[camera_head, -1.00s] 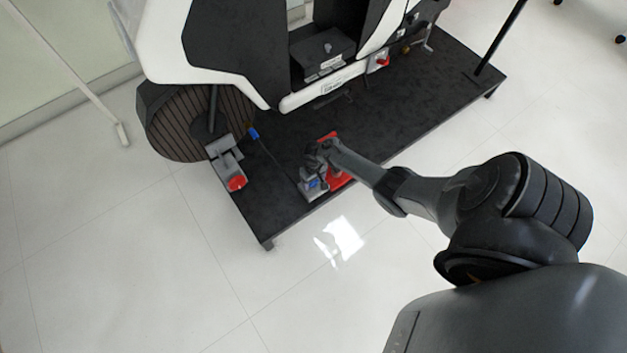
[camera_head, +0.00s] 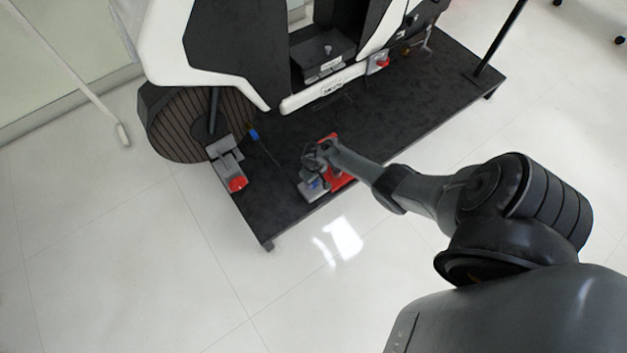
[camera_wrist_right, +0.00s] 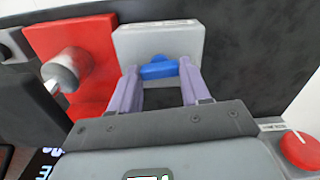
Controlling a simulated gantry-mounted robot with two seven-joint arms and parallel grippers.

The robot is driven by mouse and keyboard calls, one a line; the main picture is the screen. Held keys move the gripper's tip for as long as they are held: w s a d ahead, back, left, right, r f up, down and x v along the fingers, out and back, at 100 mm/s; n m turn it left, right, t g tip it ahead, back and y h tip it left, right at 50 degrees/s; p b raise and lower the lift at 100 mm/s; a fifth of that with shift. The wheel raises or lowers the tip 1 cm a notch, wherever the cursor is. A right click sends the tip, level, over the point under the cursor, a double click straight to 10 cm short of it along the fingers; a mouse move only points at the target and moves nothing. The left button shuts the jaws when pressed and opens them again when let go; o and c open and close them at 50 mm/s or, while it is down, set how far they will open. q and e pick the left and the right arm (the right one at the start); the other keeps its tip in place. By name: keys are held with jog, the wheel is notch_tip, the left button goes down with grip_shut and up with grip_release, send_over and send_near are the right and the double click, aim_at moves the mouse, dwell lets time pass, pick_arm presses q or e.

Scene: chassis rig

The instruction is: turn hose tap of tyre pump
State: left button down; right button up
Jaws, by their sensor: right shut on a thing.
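The tyre pump shows in the head view as a red base (camera_head: 343,178) with a light grey block (camera_head: 312,190) near the platform's front edge. In the right wrist view the pump's red plate (camera_wrist_right: 80,45) carries a grey round part with a pale pin (camera_wrist_right: 62,72). Beside it is the grey block (camera_wrist_right: 160,38) with the blue hose tap (camera_wrist_right: 158,68). My right gripper (camera_wrist_right: 158,78) is shut on the blue tap, one pale purple finger on each side. The finger tips hide the tap's ends. My left gripper is not in view.
The black platform (camera_head: 400,110) carries a white and black chassis (camera_head: 215,45) behind the pump. A grey device with a red end (camera_head: 237,184) stands left. A blue-ended piece (camera_head: 253,134) lies between. A red knob (camera_wrist_right: 300,150) shows lower right in the wrist view.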

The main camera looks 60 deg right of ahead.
jog(key=n, duration=0.3)
jog(key=shift+p, duration=0.4)
jog(key=n, duration=0.5)
jog(key=shift+n, duration=0.4)
jog(key=o, duration=1.1)
jog(key=shift+c, duration=0.2)
jog(key=shift+r+p, duration=0.3)
notch_tip(320, 180, up, 10)
jog(key=p, duration=0.8)
